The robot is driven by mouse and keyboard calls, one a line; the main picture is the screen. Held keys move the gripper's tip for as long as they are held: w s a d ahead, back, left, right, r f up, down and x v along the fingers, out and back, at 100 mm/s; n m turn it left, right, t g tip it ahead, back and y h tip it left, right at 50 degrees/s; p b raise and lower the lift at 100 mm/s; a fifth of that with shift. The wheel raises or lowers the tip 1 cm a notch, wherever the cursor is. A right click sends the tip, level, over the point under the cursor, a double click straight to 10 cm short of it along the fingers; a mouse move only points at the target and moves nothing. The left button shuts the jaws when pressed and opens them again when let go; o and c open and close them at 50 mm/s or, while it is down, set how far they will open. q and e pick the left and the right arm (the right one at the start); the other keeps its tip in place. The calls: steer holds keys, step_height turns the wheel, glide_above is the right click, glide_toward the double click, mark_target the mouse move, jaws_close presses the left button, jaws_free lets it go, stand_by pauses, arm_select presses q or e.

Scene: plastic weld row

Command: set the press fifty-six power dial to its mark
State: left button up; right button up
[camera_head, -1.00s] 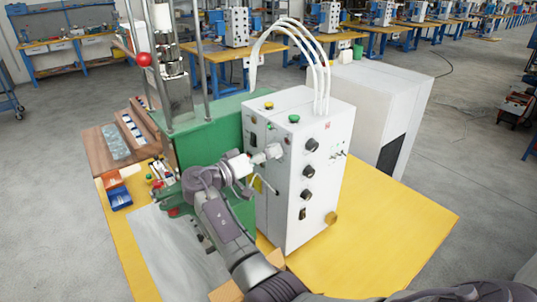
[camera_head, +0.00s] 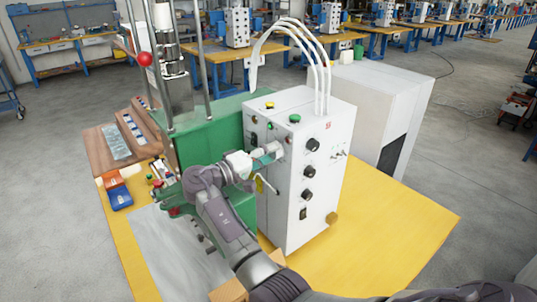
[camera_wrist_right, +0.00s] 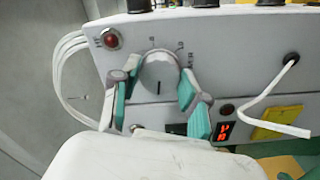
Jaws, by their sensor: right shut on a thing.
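The white press control box (camera_head: 305,205) stands upright on the yellow table. My right gripper (camera_head: 272,153) reaches its left face, and in the head view it hides the dial there. In the right wrist view, my right gripper (camera_wrist_right: 157,96) has its teal-padded fingers on both sides of a round, light-grey dial (camera_wrist_right: 159,72), shut on it. A dark line on the dial points toward the bottom of the picture. Printed marks and lettering ring the dial; a finger partly covers the lettering. A red lit display (camera_wrist_right: 223,131) sits below right of the dial. My left gripper is not in view.
A red lamp (camera_wrist_right: 110,39) is above left of the dial. A white bent lever (camera_wrist_right: 270,115) sticks out to the right of my fingers. The green press frame (camera_head: 209,137) stands close behind my right gripper. Black knobs (camera_head: 307,170) line the box's other face.

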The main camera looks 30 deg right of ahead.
steer(key=shift+r+n+p, duration=0.1)
steer(key=shift+n+p, duration=2.7)
steer(key=shift+n, duration=2.7)
steer(key=o, duration=1.1)
steer(key=shift+d, duration=0.1)
